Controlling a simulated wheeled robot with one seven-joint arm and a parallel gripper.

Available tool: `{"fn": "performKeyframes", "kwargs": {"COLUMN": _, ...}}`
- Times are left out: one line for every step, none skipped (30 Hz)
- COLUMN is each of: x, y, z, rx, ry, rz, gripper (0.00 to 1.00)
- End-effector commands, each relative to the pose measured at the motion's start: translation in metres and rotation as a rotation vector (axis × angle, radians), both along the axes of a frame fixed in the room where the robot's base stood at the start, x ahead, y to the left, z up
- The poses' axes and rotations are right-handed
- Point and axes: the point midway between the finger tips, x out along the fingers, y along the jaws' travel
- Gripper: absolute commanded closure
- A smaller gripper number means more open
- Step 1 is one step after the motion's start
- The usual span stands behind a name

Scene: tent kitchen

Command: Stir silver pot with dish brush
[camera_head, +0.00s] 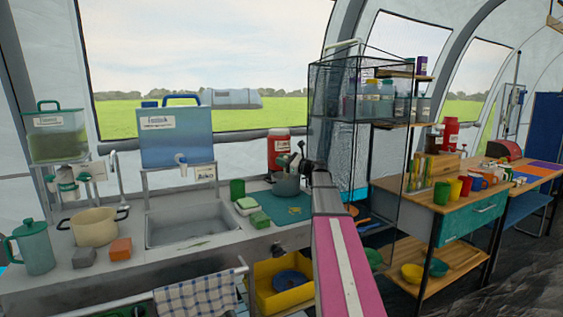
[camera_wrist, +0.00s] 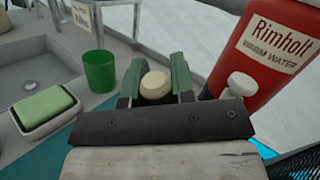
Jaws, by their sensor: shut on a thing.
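The silver pot (camera_head: 286,186) stands on the teal mat at the right part of the counter. My gripper (camera_head: 297,163) is just above the pot in the head view, at the end of my pink arm. In the wrist view my gripper's green fingers (camera_wrist: 157,80) are closed around a dark thing with a round cream end (camera_wrist: 155,84), which appears to be the dish brush. Its lower part is hidden, so I cannot tell whether it reaches inside the pot. The pot is not clearly visible in the wrist view.
A red water container (camera_head: 279,151) with a white tap stands behind the pot. A green cup (camera_head: 237,189) and a soap dish (camera_head: 247,206) are to its left, beside the sink (camera_head: 192,227). A black mesh rack (camera_head: 346,120) stands close on the right.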

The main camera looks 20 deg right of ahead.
Motion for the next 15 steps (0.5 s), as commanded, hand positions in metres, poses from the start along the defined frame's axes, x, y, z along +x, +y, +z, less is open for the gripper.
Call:
{"fn": "performKeyframes", "kwargs": {"x": 0.0, "y": 0.0, "z": 0.0, "rx": 0.0, "ry": 0.0, "rz": 0.0, "gripper": 1.0}}
{"fn": "performKeyframes", "kwargs": {"x": 0.0, "y": 0.0, "z": 0.001, "rx": 0.0, "ry": 0.0, "rz": 0.0, "gripper": 1.0}}
{"fn": "performKeyframes", "kwargs": {"x": -0.001, "y": 0.0, "z": 0.002, "rx": -0.001, "ry": -0.001, "rz": 0.0, "gripper": 1.0}}
{"fn": "performKeyframes", "kwargs": {"x": -0.002, "y": 0.001, "z": 0.004, "rx": -0.001, "ry": -0.001, "rz": 0.0, "gripper": 1.0}}
{"fn": "performKeyframes", "kwargs": {"x": -0.002, "y": 0.001, "z": 0.005, "rx": -0.001, "ry": -0.001, "rz": 0.0, "gripper": 1.0}}
{"fn": "performKeyframes", "kwargs": {"x": -0.004, "y": 0.001, "z": 0.008, "rx": -0.001, "ry": -0.001, "rz": 0.0, "gripper": 1.0}}
{"fn": "performKeyframes", "kwargs": {"x": -0.004, "y": 0.001, "z": 0.01, "rx": -0.001, "ry": -0.001, "rz": 0.0, "gripper": 1.0}}
{"fn": "performKeyframes", "kwargs": {"x": -0.005, "y": 0.002, "z": 0.012, "rx": -0.001, "ry": -0.001, "rz": 0.0, "gripper": 1.0}}
{"fn": "performKeyframes", "kwargs": {"x": -0.006, "y": 0.002, "z": 0.014, "rx": -0.001, "ry": -0.001, "rz": 0.0, "gripper": 1.0}}
{"fn": "performKeyframes", "kwargs": {"x": -0.007, "y": 0.002, "z": 0.016, "rx": -0.001, "ry": -0.001, "rz": 0.0, "gripper": 1.0}}
{"fn": "performKeyframes", "kwargs": {"x": -0.008, "y": 0.003, "z": 0.018, "rx": -0.001, "ry": -0.001, "rz": 0.0, "gripper": 1.0}}
{"fn": "performKeyframes", "kwargs": {"x": -0.009, "y": 0.003, "z": 0.02, "rx": -0.001, "ry": -0.001, "rz": 0.0, "gripper": 1.0}}
{"fn": "performKeyframes", "kwargs": {"x": -0.009, "y": 0.003, "z": 0.022, "rx": -0.001, "ry": -0.001, "rz": 0.0, "gripper": 1.0}}
{"fn": "performKeyframes", "kwargs": {"x": -0.01, "y": 0.003, "z": 0.024, "rx": -0.001, "ry": -0.001, "rz": 0.0, "gripper": 1.0}}
{"fn": "performKeyframes", "kwargs": {"x": -0.011, "y": 0.004, "z": 0.027, "rx": -0.001, "ry": -0.001, "rz": 0.0, "gripper": 1.0}}
